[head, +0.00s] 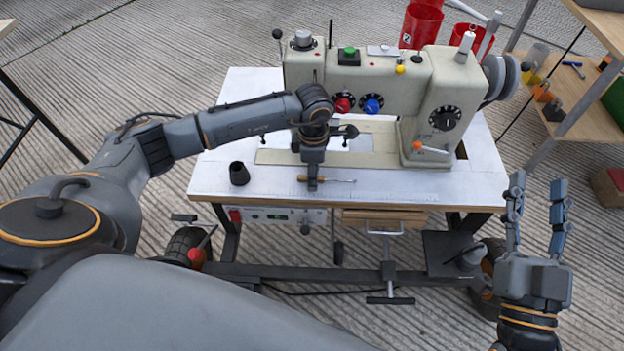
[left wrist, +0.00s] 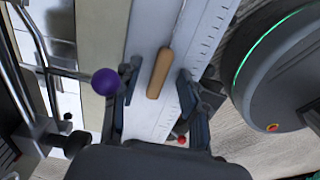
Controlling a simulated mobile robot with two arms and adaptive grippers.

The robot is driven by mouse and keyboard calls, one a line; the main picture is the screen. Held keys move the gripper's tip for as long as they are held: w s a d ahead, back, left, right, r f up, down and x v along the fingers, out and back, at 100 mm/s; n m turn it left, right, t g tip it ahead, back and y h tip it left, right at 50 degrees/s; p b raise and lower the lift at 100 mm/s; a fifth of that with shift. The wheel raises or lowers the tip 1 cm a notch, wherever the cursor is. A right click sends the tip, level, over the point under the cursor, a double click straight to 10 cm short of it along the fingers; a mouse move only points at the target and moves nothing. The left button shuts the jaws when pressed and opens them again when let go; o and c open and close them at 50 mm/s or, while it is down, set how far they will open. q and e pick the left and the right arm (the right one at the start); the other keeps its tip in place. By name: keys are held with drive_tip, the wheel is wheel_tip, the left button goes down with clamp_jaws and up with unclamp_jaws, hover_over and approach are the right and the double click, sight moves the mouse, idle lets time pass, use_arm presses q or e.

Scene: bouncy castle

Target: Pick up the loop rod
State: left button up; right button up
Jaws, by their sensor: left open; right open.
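The loop rod (head: 342,181), with an orange-brown handle and a thin metal shaft, lies on the white table near its front edge. Its handle (left wrist: 159,72) shows in the left wrist view between my left fingers. My left gripper (head: 313,184) is open, pointing down over the handle, and covers part of it in the head view. The left wrist view shows the left gripper's fingers (left wrist: 158,90) apart, one on each side of the handle; I cannot tell if they touch it. My right gripper (head: 537,188) is open and empty, right of the table, fingers pointing up.
A cream sewing machine (head: 380,85) stands on the white table (head: 230,140) just behind my left gripper. A black cone-shaped cup (head: 239,174) stands left of the rod. Red buckets (head: 421,25) are behind the machine, and a wooden shelf (head: 572,90) is at right.

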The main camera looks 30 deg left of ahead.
use_arm(q)
drive_tip(key=shift+f, duration=0.1)
clamp_jaws()
idle(0.4)
